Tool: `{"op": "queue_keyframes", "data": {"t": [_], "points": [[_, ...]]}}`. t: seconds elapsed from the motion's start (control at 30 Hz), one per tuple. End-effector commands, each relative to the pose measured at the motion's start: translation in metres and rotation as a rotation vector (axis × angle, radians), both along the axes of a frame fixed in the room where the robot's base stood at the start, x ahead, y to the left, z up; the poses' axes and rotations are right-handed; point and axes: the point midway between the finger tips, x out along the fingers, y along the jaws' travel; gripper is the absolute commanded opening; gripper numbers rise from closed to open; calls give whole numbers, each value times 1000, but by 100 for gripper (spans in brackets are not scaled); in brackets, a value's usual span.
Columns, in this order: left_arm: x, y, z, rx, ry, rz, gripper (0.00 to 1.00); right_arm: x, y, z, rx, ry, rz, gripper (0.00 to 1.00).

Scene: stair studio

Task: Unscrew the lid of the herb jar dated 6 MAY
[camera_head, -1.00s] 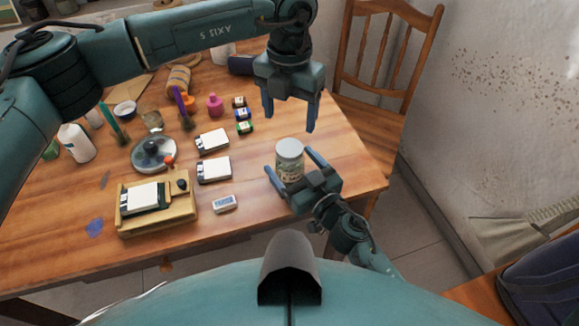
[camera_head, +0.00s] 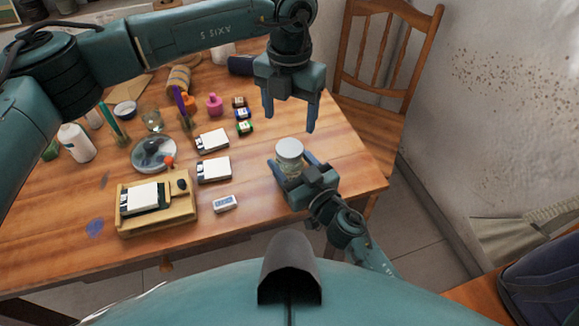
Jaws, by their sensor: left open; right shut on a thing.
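A glass jar (camera_head: 283,165) with a pale, round lid (camera_head: 289,149) stands near the right front of the wooden table. My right gripper (camera_head: 291,169) is shut on the jar's body from the front right. It hides part of the jar, and I cannot read a date on it. My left gripper (camera_head: 290,117) is open and empty, pointing down above and just behind the lid, apart from it.
A wooden tray (camera_head: 188,208) with a white-topped block is at the front left. White pads (camera_head: 214,169), a small white device (camera_head: 225,204), small colored bottles (camera_head: 242,114) and a glass dish (camera_head: 154,153) lie left of the jar. A wooden chair (camera_head: 385,60) stands behind the table's right edge.

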Motion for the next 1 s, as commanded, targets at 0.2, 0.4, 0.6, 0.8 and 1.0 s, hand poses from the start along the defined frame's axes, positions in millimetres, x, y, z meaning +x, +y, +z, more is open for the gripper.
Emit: {"op": "queue_keyframes", "data": {"t": [0.2, 0.4, 0.6, 0.8, 1.0], "points": [[0, 0, 0, 0, 0, 0, 69, 0, 0, 0, -1, 0, 0, 22], [0, 0, 0, 0, 0, -30, 69, 0, 0, 0, -1, 0, 0, 6], [0, 0, 0, 0, 1, -286, 69, 0, 0, -1, -1, 0, 0, 0], [0, 0, 0, 0, 0, -716, 69, 0, 0, -1, -1, 0, 0, 0], [0, -1, 0, -2, 0, -1158, 69, 0, 0, -1, -1, 0, 0, 0]]}}
